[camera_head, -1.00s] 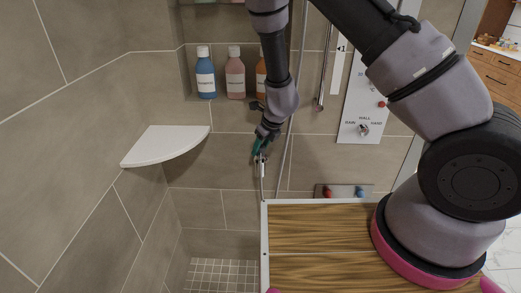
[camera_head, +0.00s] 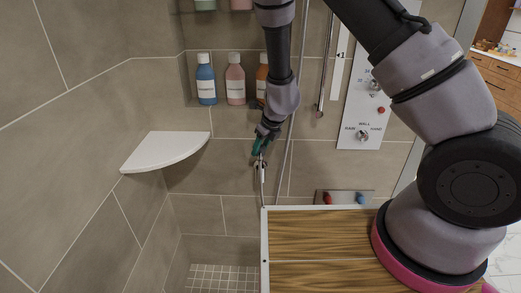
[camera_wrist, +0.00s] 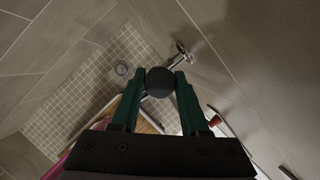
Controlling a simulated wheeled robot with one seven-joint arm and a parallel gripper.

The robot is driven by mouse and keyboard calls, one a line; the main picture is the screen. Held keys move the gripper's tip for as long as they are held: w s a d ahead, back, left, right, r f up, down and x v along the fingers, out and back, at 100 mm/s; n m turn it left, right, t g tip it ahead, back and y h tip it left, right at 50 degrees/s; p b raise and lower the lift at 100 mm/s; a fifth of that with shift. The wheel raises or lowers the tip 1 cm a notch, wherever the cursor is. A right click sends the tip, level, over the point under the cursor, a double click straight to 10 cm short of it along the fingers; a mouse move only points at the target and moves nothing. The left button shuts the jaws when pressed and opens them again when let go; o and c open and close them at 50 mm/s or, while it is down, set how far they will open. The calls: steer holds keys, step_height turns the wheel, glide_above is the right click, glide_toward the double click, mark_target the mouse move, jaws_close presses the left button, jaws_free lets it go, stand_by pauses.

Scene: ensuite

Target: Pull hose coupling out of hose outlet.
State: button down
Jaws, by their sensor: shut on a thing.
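My gripper (camera_head: 257,153) is in front of the tiled shower wall, pointing down. In the wrist view its green fingers (camera_wrist: 160,88) stand on both sides of a dark round piece, which I take as the hose coupling (camera_wrist: 159,82), and are shut on it. The chrome hose outlet (camera_wrist: 181,57) comes off the wall just beyond the coupling, and it shows small below my gripper in the head view (camera_head: 261,170). The coupling hides its own far end, so I cannot tell whether it still sits in the outlet.
A white corner shelf (camera_head: 166,151) is to the left. Several bottles, including a blue one (camera_head: 206,86), stand in a niche above. A control panel (camera_head: 364,118) is to the right. A wooden-slatted surface (camera_head: 318,232) is below right. The floor drain (camera_wrist: 122,69) area is clear.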

mark_target(261, 147)
steer(key=shift+r, duration=0.1)
stand_by(0.3)
steer(key=shift+r, duration=3)
